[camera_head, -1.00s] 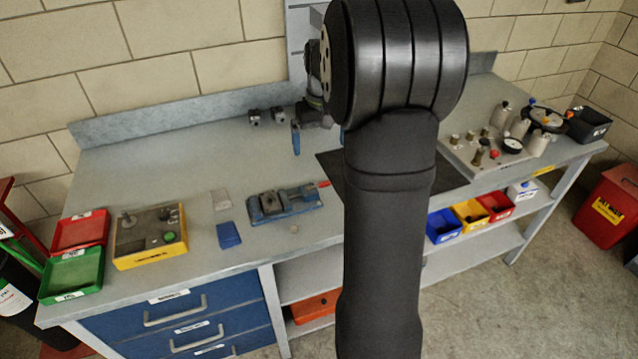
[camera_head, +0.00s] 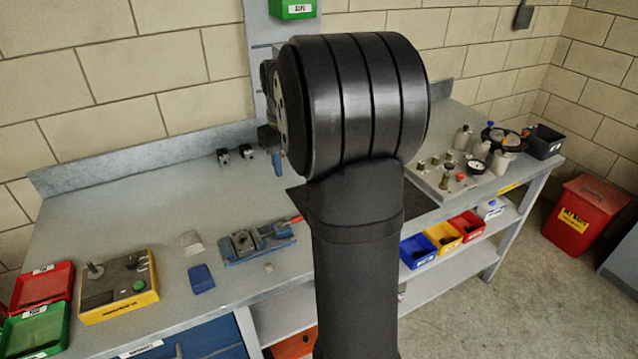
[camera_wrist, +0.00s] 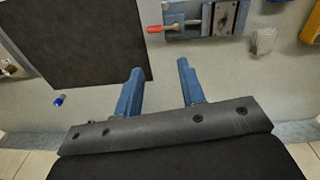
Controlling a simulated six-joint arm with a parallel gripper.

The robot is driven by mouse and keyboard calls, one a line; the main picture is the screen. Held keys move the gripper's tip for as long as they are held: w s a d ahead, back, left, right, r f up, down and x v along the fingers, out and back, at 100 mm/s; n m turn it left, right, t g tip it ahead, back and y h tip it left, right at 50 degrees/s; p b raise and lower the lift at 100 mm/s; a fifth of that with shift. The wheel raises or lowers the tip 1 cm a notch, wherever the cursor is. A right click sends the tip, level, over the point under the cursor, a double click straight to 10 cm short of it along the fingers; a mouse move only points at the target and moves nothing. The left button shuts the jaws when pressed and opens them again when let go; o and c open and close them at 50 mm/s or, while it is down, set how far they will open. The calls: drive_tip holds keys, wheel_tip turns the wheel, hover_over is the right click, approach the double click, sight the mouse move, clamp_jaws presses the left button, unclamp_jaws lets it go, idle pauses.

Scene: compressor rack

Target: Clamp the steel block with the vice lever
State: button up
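The blue vice (camera_head: 258,246) lies on the bench left of my arm, with a red-handled lever (camera_head: 294,219) at its right end. In the wrist view the vice (camera_wrist: 205,30) is at the top edge, partly cut off, and its red lever handle (camera_wrist: 155,29) points left. A grey metal block (camera_head: 242,241) sits at the vice's left part; it looks like the steel block, but I cannot tell whether it is gripped. My gripper (camera_wrist: 156,78) is open and empty, its blue fingers apart from the vice. In the head view my arm hides most of it.
A dark mat (camera_wrist: 85,40) lies beside the vice. Two small black clamps (camera_head: 235,155) stand at the back. Bench space behind the vice is clear.

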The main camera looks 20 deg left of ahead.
drive_tip(key=s+a+f+n+t+h, duration=0.1)
drive_tip(key=s+f+n+t+h, duration=0.2)
drive_tip(key=n, duration=0.7)
drive_tip(key=n+t+y, duration=0.1)
drive_tip(key=n, duration=0.5)
approach(291, 221)
drive_tip(key=w+d+f, duration=0.1)
drive_tip(key=f, duration=0.1)
drive_tip(key=w+d+f, duration=0.1)
drive_tip(key=w+f, duration=0.2)
drive_tip(key=f, duration=0.2)
drive_tip(key=shift+w+d, duration=0.4)
drive_tip(key=shift+c, duration=0.5)
clamp_jaws()
